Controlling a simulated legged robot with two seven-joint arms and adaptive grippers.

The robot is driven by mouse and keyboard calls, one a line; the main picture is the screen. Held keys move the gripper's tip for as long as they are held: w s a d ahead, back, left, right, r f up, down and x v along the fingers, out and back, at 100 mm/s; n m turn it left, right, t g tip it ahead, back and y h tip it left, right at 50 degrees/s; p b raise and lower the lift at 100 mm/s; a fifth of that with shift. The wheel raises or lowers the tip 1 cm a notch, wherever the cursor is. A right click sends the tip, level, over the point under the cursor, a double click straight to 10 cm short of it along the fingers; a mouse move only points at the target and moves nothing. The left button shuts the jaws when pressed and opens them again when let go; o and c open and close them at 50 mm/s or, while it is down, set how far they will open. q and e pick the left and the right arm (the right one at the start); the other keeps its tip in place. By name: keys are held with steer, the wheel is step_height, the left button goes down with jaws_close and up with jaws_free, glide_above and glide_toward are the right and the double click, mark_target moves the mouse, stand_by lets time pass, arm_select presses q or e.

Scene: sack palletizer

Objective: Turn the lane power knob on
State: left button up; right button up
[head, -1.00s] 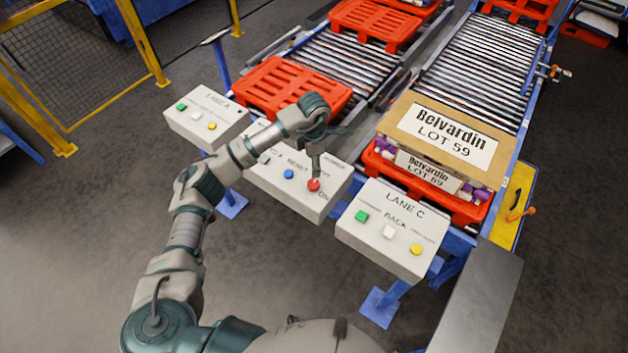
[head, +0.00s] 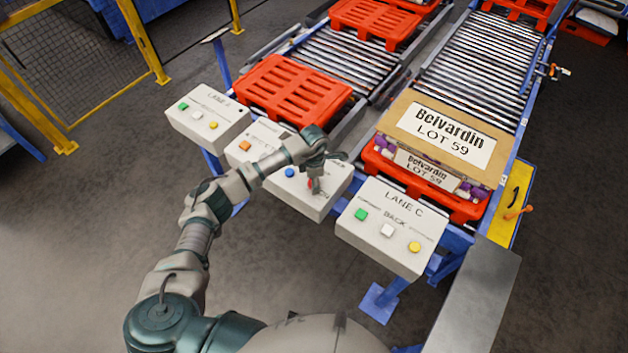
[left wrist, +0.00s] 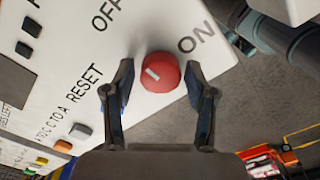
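The red power knob (left wrist: 162,70) is on the white middle control box (head: 318,208), between the printed words OFF and ON. A short white mark shows on its face; I cannot tell which word it points to. In the head view the knob is mostly hidden by my left gripper (head: 315,186). In the left wrist view my left gripper (left wrist: 160,78) is open, with one finger on each side of the knob. Narrow gaps seem to show between fingers and knob; contact is unclear. My right gripper is not in view.
A blue button (head: 289,172) and an orange one (head: 245,146) are on the same box. The Lane A box (head: 208,125) stands to the left, the Lane C box (head: 388,250) close to the right. Red pallets (head: 292,90) and roller conveyors (head: 480,60) lie behind.

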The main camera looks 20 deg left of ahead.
arm_select(q)
steer(key=c, duration=0.7)
steer(key=shift+o, duration=0.2)
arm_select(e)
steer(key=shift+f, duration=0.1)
